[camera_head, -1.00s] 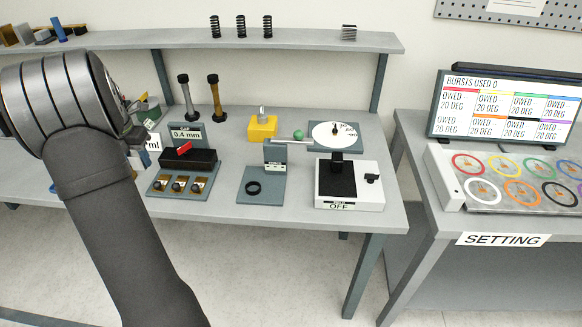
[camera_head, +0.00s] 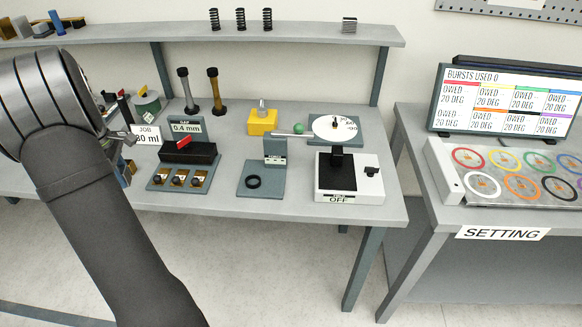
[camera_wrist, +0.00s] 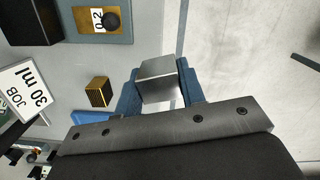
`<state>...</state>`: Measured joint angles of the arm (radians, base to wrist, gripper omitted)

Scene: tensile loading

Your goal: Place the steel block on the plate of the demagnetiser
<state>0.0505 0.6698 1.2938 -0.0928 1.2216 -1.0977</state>
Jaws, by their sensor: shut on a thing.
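The steel block (camera_wrist: 158,80) is a plain grey metal block held between the blue finger pads of my gripper (camera_wrist: 158,88) in the wrist view. In the head view my arm hides the block and most of the gripper, at the left side of the bench. The demagnetiser (camera_head: 350,192) is a white box marked OFF near the front right of the bench. Its black plate (camera_head: 336,172) is bare in front of a dark upright post. The block is well to the left of it.
A brass-coloured block (camera_wrist: 98,92) stands on the bench near my gripper, beside the JOB 30 ml sign (camera_wrist: 28,92).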

